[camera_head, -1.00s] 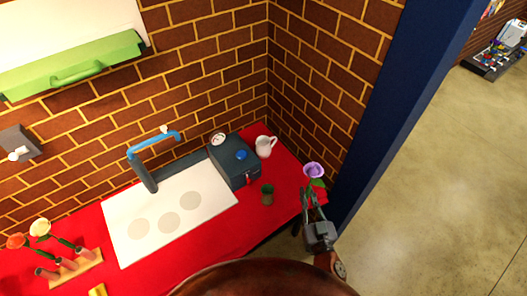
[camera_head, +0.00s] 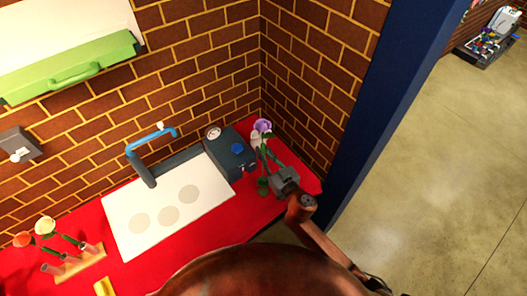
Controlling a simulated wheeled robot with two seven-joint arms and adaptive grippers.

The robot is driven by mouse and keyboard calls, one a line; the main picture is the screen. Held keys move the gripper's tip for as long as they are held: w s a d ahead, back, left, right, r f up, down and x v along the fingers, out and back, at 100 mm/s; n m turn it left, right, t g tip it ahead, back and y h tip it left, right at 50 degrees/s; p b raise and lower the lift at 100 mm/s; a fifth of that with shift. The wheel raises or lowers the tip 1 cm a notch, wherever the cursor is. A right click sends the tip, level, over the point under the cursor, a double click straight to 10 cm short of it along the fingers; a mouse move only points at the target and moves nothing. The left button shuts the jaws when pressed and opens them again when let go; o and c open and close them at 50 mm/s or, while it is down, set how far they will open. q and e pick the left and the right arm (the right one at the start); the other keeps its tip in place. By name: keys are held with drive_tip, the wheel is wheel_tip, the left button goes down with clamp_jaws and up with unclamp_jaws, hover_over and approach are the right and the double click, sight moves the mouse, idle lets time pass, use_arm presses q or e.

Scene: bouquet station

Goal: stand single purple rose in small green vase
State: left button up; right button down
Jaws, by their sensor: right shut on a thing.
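The purple rose (camera_head: 263,126) is held upright by my right gripper (camera_head: 270,166), which is shut on its stem above the right end of the red counter. The small green vase (camera_head: 263,187) stands on the counter just below and left of the gripper, partly covered by it. The rose's bloom is above and beyond the vase in the picture. I cannot tell whether the stem's lower end touches the vase. My left gripper is out of view.
A dark box with a blue knob (camera_head: 237,148) stands left of the rose. A wooden rack (camera_head: 80,268) with other flowers stands at far left.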

wheel_tip(320, 180, down, 14)
drive_tip(key=b, duration=1.2)
drive_tip(key=shift+f, duration=0.15)
drive_tip(key=shift+f+b, duration=0.4)
drive_tip(key=shift+f, duration=0.1)
idle(1.5)
drive_tip(key=c, duration=1.9)
unclamp_jaws()
drive_tip(key=shift+s, duration=0.1)
